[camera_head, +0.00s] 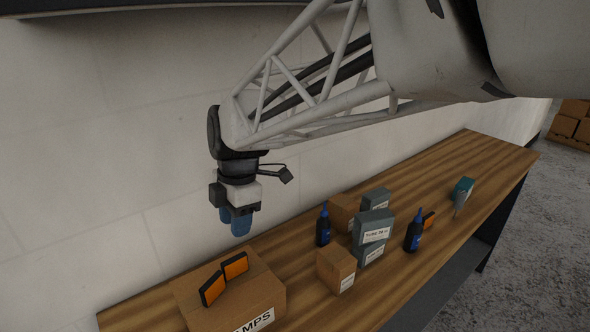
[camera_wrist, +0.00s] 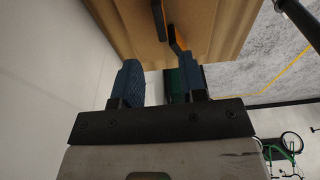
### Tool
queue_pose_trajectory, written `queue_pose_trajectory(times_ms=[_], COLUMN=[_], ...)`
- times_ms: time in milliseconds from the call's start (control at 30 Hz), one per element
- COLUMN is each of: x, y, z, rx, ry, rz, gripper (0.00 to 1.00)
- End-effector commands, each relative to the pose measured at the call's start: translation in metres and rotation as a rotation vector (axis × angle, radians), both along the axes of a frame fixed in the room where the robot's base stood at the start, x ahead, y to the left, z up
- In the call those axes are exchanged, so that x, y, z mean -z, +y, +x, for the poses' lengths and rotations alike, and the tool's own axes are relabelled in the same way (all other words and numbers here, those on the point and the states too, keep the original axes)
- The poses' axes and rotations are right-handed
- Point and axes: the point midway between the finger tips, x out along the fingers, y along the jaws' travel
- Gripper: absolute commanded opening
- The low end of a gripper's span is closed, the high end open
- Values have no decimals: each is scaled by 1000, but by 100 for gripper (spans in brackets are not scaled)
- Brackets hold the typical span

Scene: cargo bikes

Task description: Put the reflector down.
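Two orange reflectors with black frames are on top of a cardboard box, one on the left (camera_head: 212,288) and one on the right (camera_head: 235,266). Both look propped up at an angle, close to each other. My gripper (camera_head: 237,232) hangs above and behind them, blue fingers pointing down, with a gap to the reflectors. In the wrist view the fingers (camera_wrist: 158,68) are apart with nothing held between them. Dark reflector edges and an orange strip (camera_wrist: 176,40) show beyond the fingertips. A third orange reflector (camera_head: 429,219) is farther right on the wooden bench.
The cardboard box (camera_head: 262,291) stands at the near left of the bench (camera_head: 405,283). Dark bottles (camera_head: 323,229) (camera_head: 413,235), small cartons (camera_head: 336,269) and grey boxes (camera_head: 373,226) crowd the middle. A teal item (camera_head: 463,188) is at the far right. A wall runs behind.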

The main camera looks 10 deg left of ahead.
Motion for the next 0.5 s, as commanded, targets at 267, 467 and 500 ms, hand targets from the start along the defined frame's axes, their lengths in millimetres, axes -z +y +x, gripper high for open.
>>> queue_pose_trajectory(times_ms=[267,467,500], x=[-1,-6,-8], y=[-7,-40,-50], z=[1,2,1], rx=[30,193,245], ry=[-2,-9,-12], rz=[-2,-12,-14], gripper=[39,39,39])
